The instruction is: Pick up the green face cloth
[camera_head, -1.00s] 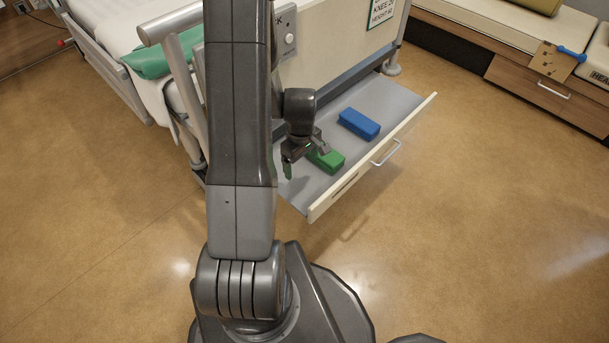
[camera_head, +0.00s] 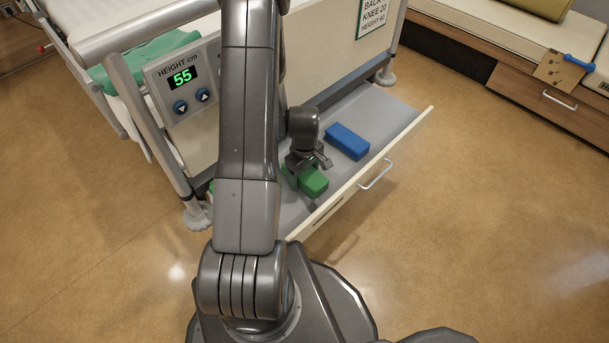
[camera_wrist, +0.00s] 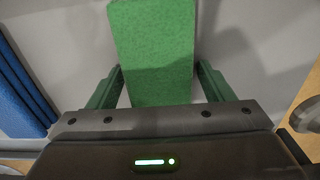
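The green face cloth (camera_head: 313,182) is a folded green block lying in the open drawer, partly covered by my gripper in the head view. In the wrist view the cloth (camera_wrist: 155,45) runs up the middle of the picture, between my two fingers. My gripper (camera_head: 308,166) is low over the drawer, at the cloth. In the wrist view my gripper (camera_wrist: 161,68) is open, with one finger on each side of the cloth and narrow gaps beside it. The fingers look green. Whether the fingertips touch the cloth is unclear.
A blue folded block (camera_head: 347,141) lies beside the green cloth, also in the wrist view (camera_wrist: 20,95). The drawer front (camera_head: 350,188) bounds the near side. The bed panel (camera_head: 325,60) stands behind. Another green cloth (camera_head: 150,57) is on the bed. Floor to the right is clear.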

